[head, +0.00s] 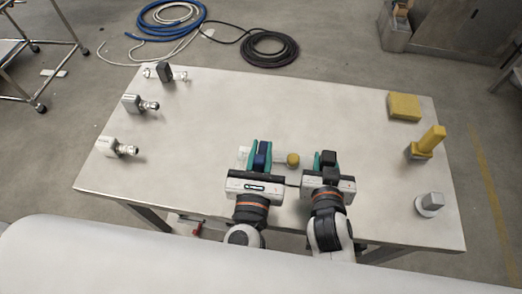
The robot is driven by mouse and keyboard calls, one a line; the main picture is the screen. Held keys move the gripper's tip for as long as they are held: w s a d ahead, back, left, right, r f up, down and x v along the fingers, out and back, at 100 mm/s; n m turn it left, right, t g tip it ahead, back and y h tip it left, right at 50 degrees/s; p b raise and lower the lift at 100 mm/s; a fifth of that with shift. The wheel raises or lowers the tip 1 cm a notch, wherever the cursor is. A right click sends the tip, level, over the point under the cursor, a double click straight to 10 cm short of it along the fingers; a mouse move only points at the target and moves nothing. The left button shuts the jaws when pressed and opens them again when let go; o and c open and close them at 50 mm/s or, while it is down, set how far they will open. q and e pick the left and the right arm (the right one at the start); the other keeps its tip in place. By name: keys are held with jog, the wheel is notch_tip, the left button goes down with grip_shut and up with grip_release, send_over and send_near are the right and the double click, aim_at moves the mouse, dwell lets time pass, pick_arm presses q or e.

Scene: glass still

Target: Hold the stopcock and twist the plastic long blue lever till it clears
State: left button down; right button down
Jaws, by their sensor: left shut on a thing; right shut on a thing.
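The stopcock lies near the front middle of the table, with a pale body (278,158) and a brass-coloured end (292,160) pointing right. Its dark blue lever (263,149) stands up between the teal fingers of my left gripper (261,154), which is shut on it. The gripper hides much of the stopcock's left part.
Metal fittings (140,104) (118,147) (166,74) stand along the table's left side. A yellow block (404,107), a yellow upright piece (428,142) and a grey piece (430,204) stand at the right. The table's (300,100) back middle is clear. Hoses (269,49) lie on the floor behind.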

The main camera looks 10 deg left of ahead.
pick_arm(q)
jog(key=shift+a+f, duration=0.1)
jog(key=c, duration=1.2)
grip_release()
jog(key=shift+c, duration=0.2)
jog(key=s, duration=1.2)
